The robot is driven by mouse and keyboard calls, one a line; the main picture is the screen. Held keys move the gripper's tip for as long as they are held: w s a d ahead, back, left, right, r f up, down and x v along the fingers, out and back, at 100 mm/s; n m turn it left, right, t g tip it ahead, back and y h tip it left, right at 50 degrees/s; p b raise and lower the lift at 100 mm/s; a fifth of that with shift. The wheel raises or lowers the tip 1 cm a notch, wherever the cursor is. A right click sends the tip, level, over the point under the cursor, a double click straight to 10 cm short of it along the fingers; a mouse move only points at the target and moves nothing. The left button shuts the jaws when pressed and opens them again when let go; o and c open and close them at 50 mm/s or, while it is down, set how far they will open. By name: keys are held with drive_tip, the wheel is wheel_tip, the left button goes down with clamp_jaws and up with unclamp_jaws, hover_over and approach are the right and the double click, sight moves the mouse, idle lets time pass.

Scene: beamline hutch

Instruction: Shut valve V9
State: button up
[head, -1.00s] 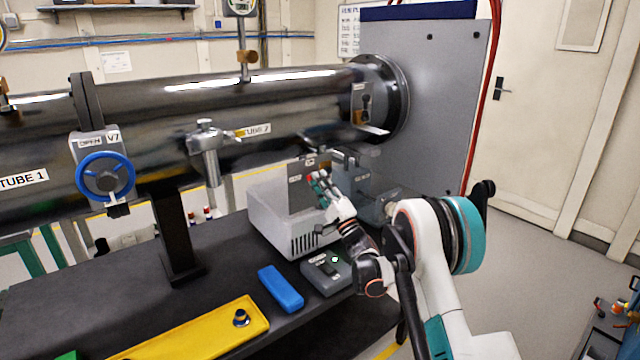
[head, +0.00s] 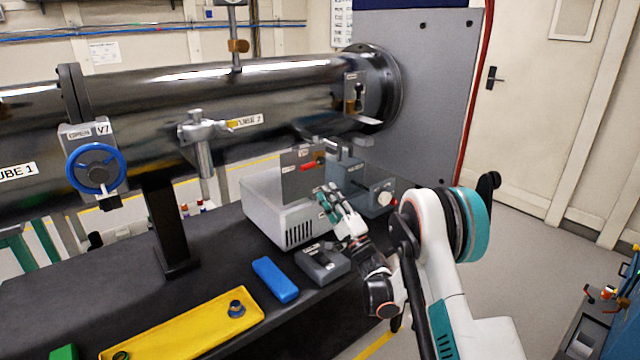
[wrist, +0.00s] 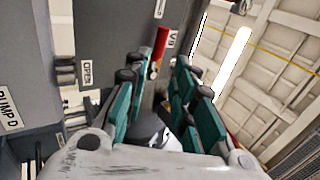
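Valve V9 has a red handle (head: 308,166) on an upright grey panel (head: 292,188) above a light grey box. In the head view the handle lies roughly level. In the wrist view the red handle (wrist: 160,44) is beside a V9 label (wrist: 173,40), and an OPEN label (wrist: 87,74) is on the grey surface to the left. My gripper (head: 328,192) is in front of the panel, just below and right of the handle. In the wrist view my gripper (wrist: 158,80) has its teal fingers apart, with nothing held between them. The handle appears beyond the fingertips, apparently untouched.
A grey unit with a knob (head: 382,196) stands right of the panel. The light grey box (head: 275,218), a small dark grey box (head: 322,264), a blue block (head: 275,279) and a yellow tray (head: 180,335) are on the black bench. Valve V7's blue wheel (head: 96,168) is far left.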

drive_tip(key=shift+v, duration=1.5)
drive_tip(key=shift+a+r, duration=0.1)
drive_tip(key=shift+r, duration=0.05)
drive_tip(key=s+a+r+n+g+y, duration=0.1)
drive_tip(key=s+a+r+n+g, duration=0.4)
drive_tip(key=r, duration=0.4)
drive_tip(key=s+a+r+n+g+h, duration=0.1)
drive_tip(key=s+r+n+g, duration=0.15)
drive_tip(key=s, duration=0.25)
drive_tip(key=s+a+r+n+g+h, duration=0.1)
drive_tip(key=s+a+n+g+h, duration=0.15)
drive_tip(key=s, duration=0.25)
drive_tip(key=s+d+f+g+h, duration=0.1)
drive_tip(key=s+d+f+h, duration=0.1)
drive_tip(key=s+d, duration=0.4)
drive_tip(key=s+d+f+n+g+h, duration=0.1)
drive_tip(key=s+d+f+h, duration=0.2)
drive_tip(key=s, duration=1.2)
drive_tip(key=s+d+f+g+h, duration=0.1)
drive_tip(key=s+d+f+h, duration=0.2)
drive_tip(key=s+d+h, duration=0.3)
drive_tip(key=s+d, duration=0.3)
drive_tip(key=s, duration=0.1)
drive_tip(key=shift+s+n+g, duration=0.25)
drive_tip(key=shift+n+g, duration=0.05)
